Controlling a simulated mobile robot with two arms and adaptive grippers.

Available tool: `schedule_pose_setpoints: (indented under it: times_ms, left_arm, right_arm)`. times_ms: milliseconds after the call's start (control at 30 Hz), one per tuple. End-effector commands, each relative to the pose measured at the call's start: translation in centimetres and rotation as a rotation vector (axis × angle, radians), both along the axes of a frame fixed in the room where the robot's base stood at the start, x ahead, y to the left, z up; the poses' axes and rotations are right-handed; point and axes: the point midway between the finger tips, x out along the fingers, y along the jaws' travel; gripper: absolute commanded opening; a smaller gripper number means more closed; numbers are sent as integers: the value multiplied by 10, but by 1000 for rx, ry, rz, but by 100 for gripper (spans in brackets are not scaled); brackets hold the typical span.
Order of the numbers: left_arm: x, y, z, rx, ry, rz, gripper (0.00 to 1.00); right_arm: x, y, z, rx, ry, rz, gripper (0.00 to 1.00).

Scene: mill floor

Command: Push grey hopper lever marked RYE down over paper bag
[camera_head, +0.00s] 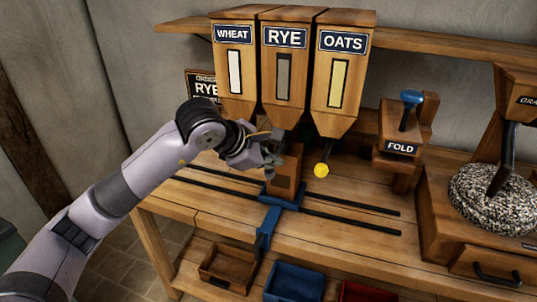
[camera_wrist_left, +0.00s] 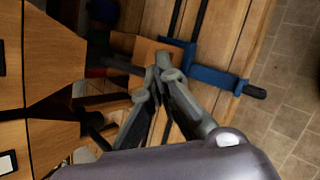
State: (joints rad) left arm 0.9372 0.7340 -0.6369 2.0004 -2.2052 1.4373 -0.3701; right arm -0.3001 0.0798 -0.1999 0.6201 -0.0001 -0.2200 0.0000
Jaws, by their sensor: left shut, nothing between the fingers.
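The RYE hopper (camera_head: 285,75) is the middle of three wooden hoppers, with a grey strip in its window. Its grey lever is mostly hidden by my left gripper in the head view, and I cannot make out its knob. My left gripper (camera_head: 270,158) is shut and empty, just below the hopper outlets; it also shows in the left wrist view (camera_wrist_left: 162,68). The brown paper bag (camera_head: 285,182) stands upright below the RYE outlet on a blue carriage (camera_head: 285,200); the carriage also shows in the left wrist view (camera_wrist_left: 215,78). I cannot tell whether the gripper touches the lever. My right gripper is not in view.
The WHEAT hopper (camera_head: 233,75) and OATS hopper (camera_head: 340,80) flank it; a yellow knob (camera_head: 321,170) hangs below OATS. Dark rails (camera_head: 350,221) cross the bench. Bins sit below.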

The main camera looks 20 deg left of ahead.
Motion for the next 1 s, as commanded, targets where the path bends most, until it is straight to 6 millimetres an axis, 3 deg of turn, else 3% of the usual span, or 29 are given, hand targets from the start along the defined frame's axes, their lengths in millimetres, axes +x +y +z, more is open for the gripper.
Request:
schedule_pose_setpoints:
  times_ms: [633, 1000]
  left_arm:
    - [0, 0, 0, 0, 2, -1, 0]
    - [0, 0, 20, 1, 1, 0, 0]
  right_arm:
    - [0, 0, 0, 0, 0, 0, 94]
    - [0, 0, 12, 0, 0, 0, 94]
